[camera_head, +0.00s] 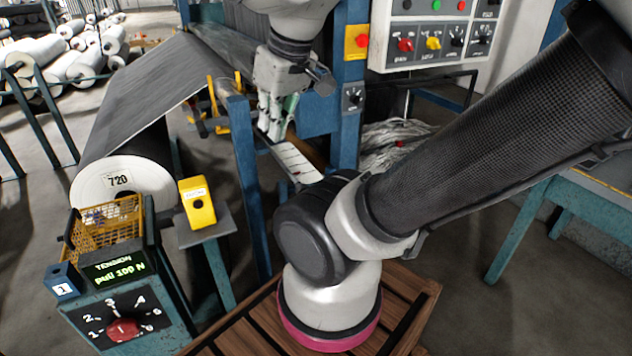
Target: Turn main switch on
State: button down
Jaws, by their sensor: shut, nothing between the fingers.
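No label reading main switch is legible. A yellow plate with a red rotary knob (357,42) is on the blue post, right of my gripper. A black rotary knob (353,97) sits lower on the same post. The grey control panel (378,55) at upper right carries red (406,44), yellow (433,43) and black knobs, with green and red buttons above. My gripper (271,132) points down left of the post, shut and empty, apart from these controls. Its wrist covers part of the machine behind.
A large grey roll labelled 720 (120,190) stands at left. In front are a tension box (125,290) with a red dial, a yellow basket (105,222) and a yellow box (197,203). Blue posts flank my gripper. A blue-green table (560,215) is at right.

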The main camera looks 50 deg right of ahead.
aim_at(404, 45)
jog(key=z, duration=2)
